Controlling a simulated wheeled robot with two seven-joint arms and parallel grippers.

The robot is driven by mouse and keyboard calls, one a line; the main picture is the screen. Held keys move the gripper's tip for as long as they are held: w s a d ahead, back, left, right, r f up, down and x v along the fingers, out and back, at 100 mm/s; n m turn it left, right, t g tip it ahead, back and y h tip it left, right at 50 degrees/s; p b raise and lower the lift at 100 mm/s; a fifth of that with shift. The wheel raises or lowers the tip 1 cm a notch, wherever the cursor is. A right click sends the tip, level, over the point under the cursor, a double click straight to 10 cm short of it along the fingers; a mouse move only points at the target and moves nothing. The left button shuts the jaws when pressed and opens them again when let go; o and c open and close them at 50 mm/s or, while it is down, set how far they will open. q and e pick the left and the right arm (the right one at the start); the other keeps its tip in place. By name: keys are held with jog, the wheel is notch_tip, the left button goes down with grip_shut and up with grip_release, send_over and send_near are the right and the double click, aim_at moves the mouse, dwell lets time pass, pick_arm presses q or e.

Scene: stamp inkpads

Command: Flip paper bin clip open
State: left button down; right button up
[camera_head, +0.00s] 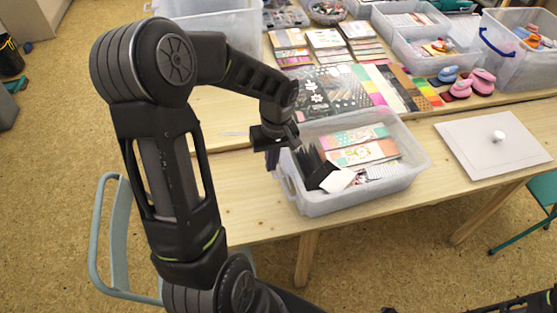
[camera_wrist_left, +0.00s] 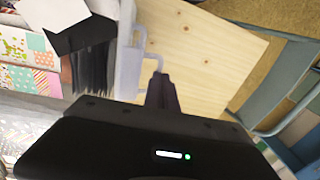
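The paper bin (camera_head: 312,205) is a translucent plastic box on the wooden table, filled with patterned papers, black sheets and white cards. A pale clip (camera_wrist_left: 130,62) shows on its end wall in the wrist view. In the head view that end is the left one, partly behind my gripper. My left gripper (camera_head: 273,158) points down just outside this end. In the wrist view its fingers (camera_wrist_left: 162,88) are together, with their tips close beside the clip's lower part. I cannot tell whether they touch it. Nothing shows between them.
A flat white lid (camera_head: 492,144) with a round knob lies on the table at right. Paper packs (camera_head: 325,40), colored sheets and pink and blue stamps (camera_head: 470,83) are behind the bin. More clear bins (camera_head: 520,50) stand at the back. Bare wood lies left of the bin.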

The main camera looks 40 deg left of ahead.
pick_arm(q)
jog(key=shift+t+h, duration=0.4)
jog(key=shift+t, duration=0.3)
jog(key=s+a+f+b, duration=0.1)
jog(key=b, duration=0.1)
jog(key=s+a+f+b, duration=0.1)
jog(key=s+f+b, duration=0.1)
jog(key=shift+w, duration=0.1)
